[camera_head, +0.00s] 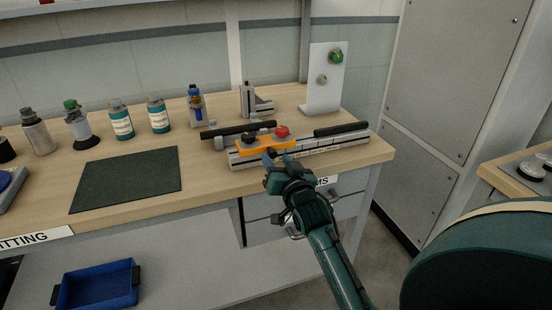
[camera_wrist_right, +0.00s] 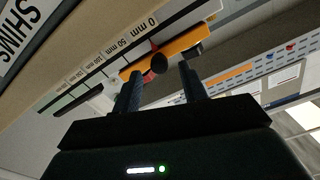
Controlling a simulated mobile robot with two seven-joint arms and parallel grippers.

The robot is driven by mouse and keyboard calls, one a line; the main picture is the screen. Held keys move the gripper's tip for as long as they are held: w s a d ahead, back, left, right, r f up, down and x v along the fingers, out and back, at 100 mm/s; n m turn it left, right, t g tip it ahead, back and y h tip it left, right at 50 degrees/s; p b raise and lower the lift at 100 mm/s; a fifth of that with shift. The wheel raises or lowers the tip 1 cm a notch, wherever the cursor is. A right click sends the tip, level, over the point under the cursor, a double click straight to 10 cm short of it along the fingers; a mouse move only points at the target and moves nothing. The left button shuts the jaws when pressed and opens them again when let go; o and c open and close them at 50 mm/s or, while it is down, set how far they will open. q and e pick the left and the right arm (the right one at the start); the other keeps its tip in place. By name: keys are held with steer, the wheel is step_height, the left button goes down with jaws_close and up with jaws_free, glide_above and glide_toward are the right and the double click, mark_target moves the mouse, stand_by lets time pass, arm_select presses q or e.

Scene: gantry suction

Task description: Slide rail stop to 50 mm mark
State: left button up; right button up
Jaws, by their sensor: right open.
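The rail (camera_head: 335,150) lies along the front of the bench with a printed scale on its front face. An orange rail stop (camera_head: 270,146) sits on its left part, with a black knob (camera_head: 249,138) and a red knob (camera_head: 281,131). In the wrist view the stop (camera_wrist_right: 180,47) lies beside the 0 mm and 50 mm labels; its exact reading is unclear. My right gripper (camera_head: 270,158) is open in front of the stop. In the wrist view its fingers (camera_wrist_right: 160,75) are apart, with a dark round part between their tips in the picture; contact is unclear. My left gripper is not visible.
Black bars (camera_head: 340,129) lie near the rail. A white upright panel (camera_head: 325,80) with a green button stands behind it. Several bottles (camera_head: 120,120) and a clamp-like fixture (camera_head: 255,103) stand further back. A dark green mat (camera_head: 128,180) lies left, bare.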

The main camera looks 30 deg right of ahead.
steer(key=shift+x, duration=0.8)
steer(key=shift+c, duration=0.3)
jaws_close()
